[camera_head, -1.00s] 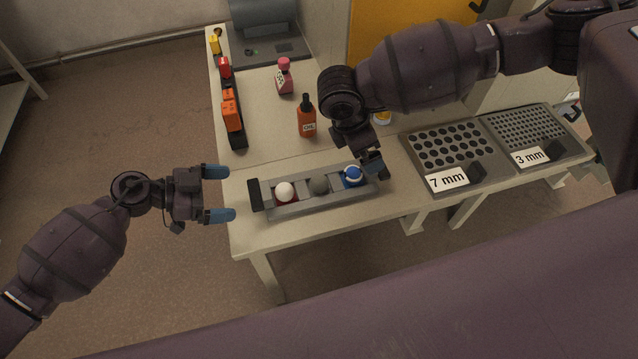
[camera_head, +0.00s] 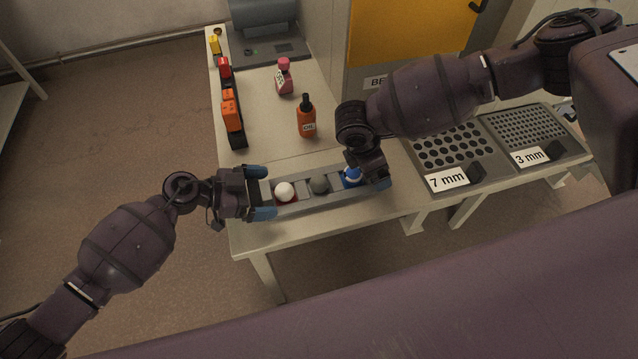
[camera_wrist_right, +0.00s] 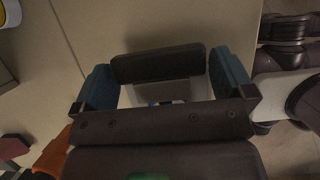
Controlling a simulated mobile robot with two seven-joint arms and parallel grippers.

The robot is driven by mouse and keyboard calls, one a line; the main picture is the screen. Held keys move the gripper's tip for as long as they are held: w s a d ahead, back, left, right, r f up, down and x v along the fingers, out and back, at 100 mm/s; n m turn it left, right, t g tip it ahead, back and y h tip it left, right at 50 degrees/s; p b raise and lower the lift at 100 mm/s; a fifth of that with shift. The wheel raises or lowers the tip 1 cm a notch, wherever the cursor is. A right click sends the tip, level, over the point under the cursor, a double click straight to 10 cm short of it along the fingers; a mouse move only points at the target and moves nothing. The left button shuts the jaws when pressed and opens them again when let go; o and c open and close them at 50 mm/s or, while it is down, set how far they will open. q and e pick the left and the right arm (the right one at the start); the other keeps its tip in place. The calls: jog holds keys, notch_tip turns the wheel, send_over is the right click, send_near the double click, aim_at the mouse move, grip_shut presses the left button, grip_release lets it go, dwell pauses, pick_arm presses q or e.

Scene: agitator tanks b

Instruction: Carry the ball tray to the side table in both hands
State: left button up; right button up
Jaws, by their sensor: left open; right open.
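The ball tray (camera_head: 325,204) is a long grey tray lying on the table. It holds a white ball (camera_head: 284,192) over red, a dark grey ball (camera_head: 319,184) and a blue-and-white ball (camera_head: 352,174) over blue. My left gripper (camera_head: 262,192) is open at the tray's left end, its blue fingers on either side of that end; the end's dark handle is hidden. My right gripper (camera_head: 379,175) is at the right end, partly hidden by its own arm. In the right wrist view its open fingers (camera_wrist_right: 163,80) stand either side of the tray's dark end handle (camera_wrist_right: 160,63).
An orange oil bottle (camera_head: 306,120) and a pink bottle (camera_head: 284,77) stand behind the tray. Orange, red and yellow items sit on a dark rack (camera_head: 237,136) at the left edge. The 7 mm block (camera_head: 452,147) and 3 mm block (camera_head: 525,130) stand right of the tray.

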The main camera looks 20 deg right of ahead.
pick_arm(q)
jog(key=c, duration=1.3)
pick_arm(e)
jog(key=c, duration=1.3)
pick_arm(q)
jog(key=shift+o, duration=0.2)
pick_arm(e)
jog(key=shift+o, duration=0.2)
